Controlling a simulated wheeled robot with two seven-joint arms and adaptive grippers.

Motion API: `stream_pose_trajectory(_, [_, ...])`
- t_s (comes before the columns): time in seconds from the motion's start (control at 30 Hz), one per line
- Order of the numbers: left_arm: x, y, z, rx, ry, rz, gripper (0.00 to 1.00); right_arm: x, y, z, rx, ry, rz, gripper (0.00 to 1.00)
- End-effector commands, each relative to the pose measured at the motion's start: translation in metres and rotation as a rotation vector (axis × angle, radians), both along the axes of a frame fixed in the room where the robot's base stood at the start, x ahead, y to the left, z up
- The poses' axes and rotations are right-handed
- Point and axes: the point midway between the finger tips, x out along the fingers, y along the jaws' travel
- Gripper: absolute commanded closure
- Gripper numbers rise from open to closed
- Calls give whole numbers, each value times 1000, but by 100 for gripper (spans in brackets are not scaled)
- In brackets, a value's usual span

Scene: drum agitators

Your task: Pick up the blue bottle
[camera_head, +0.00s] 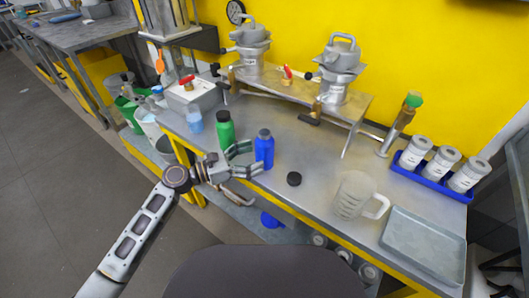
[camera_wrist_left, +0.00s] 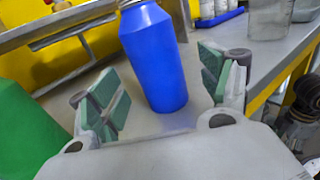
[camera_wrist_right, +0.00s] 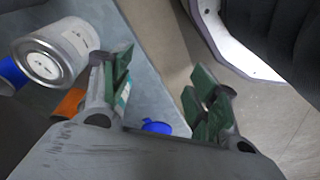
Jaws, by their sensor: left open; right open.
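The blue bottle (camera_head: 264,150) stands upright on the metal table, close to its front edge. My left gripper (camera_head: 250,158) is open, with its fingers reaching toward the bottle from the left. In the left wrist view the blue bottle (camera_wrist_left: 154,58) stands upright just beyond and between the open green-padded fingers (camera_wrist_left: 165,88), without visible contact. My right gripper (camera_wrist_right: 160,88) is open and empty in the right wrist view, away from the bottle. It does not show in the head view.
A green bottle (camera_head: 225,130) stands left of the blue one. A black cap (camera_head: 294,179) and a clear pitcher (camera_head: 354,196) are to the right, then a grey tray (camera_head: 425,243). A raised metal stand (camera_head: 300,90) is behind.

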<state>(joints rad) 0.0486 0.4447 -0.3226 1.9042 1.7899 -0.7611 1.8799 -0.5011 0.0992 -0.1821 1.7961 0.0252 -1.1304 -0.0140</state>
Motion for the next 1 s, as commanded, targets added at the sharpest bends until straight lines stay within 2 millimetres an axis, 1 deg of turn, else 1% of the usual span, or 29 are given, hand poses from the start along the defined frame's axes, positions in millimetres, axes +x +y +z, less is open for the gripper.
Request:
stream_pose_trajectory(0.2, [10,-17,2,-1,-2,0,22,2,2,10,4,-2,2,40])
stream_pose_trajectory(0.4, [18,-35,2,-1,1,-1,22,0,4,20,8,6,2,40])
stream_pose_trajectory(0.5, [20,-39,3,-2,0,0,22,0,5,23,8,8,3,40])
stream_pose_trajectory(1.0, [20,-40,2,-1,1,0,22,2,5,24,8,4,3,40])
